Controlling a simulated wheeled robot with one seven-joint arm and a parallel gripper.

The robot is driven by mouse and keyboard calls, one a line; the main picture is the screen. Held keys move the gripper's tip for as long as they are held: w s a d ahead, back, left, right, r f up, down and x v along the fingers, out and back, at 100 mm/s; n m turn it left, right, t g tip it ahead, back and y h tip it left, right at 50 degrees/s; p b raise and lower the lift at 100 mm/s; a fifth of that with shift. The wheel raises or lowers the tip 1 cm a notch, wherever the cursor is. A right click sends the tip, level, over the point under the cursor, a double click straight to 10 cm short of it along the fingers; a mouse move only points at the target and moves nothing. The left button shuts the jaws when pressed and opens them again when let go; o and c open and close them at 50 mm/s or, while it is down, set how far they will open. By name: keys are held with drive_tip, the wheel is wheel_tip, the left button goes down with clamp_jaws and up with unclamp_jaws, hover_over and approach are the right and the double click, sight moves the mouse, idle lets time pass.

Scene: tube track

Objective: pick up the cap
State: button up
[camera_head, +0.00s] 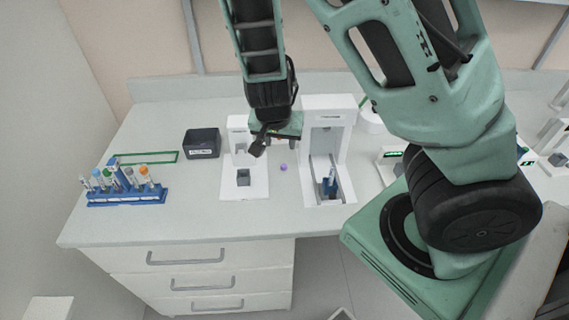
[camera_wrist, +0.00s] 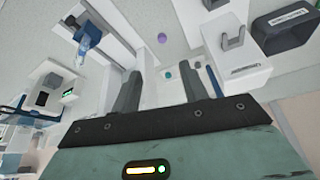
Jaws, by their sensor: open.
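A small purple cap (camera_head: 283,167) lies on the white table between two white devices. It also shows in the wrist view (camera_wrist: 162,38), beyond my fingertips. My gripper (camera_head: 275,146) is open and empty above the table, behind the purple cap in the head view. In the wrist view its two fingers (camera_wrist: 161,84) stand apart.
The left white device (camera_head: 243,188) holds a grey block. The right one (camera_head: 337,195) holds a blue tube (camera_head: 330,183). A black box (camera_head: 202,143), a blue rack (camera_head: 126,196) of several capped tubes and a green frame (camera_head: 147,158) stand farther left. The table front is clear.

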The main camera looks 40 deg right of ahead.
drive_tip(key=b, duration=0.4)
approach(284, 167)
drive_tip(key=shift+x, duration=0.95)
drive_tip(key=shift+p+x, duration=0.5)
drive_tip(key=shift+x, duration=2.8)
drive_tip(key=c, duration=0.8)
